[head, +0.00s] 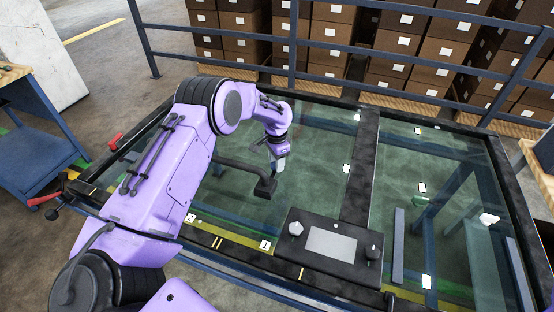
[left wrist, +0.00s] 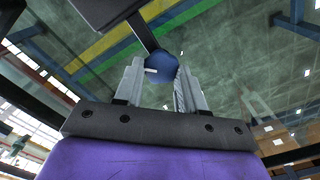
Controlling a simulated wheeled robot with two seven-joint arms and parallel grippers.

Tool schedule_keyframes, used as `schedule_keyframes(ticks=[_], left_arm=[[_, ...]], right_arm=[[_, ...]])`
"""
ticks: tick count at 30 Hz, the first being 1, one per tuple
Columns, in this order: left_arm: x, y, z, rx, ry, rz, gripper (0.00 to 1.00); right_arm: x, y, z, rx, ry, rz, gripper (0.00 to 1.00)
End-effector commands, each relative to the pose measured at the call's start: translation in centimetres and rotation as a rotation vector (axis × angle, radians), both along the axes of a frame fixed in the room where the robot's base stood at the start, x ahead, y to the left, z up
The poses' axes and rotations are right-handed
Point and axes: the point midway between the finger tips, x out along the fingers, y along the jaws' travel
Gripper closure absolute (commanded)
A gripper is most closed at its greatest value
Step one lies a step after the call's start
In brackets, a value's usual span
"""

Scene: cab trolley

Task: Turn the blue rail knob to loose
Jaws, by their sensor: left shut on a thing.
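The blue rail knob (left wrist: 161,62) shows in the left wrist view as a round blue knob with a short white mark on its face. It sits at a dark bar. The two pale fingers of my left gripper (left wrist: 160,80) stand on either side of it and are shut on it. In the head view my left gripper (head: 277,166) points down at the end of a black rail arm (head: 236,171), over the glass top. The knob cannot be made out there. My right gripper is in neither view.
A red-handled lever (head: 44,199) is at the left. A blue railing (head: 292,50) and stacked boxes stand behind. The glass panel (head: 320,160) beside the gripper is mostly clear.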

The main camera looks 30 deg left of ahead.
Motion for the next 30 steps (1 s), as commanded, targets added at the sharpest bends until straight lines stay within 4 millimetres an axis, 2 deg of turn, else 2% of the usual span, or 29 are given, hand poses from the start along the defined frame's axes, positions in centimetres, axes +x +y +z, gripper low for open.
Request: schedule_keyframes(ticks=[30], left_arm=[[0.2,0.4,0.3,0.001,-0.007,0.964,0.91]], right_arm=[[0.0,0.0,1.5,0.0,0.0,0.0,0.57]])
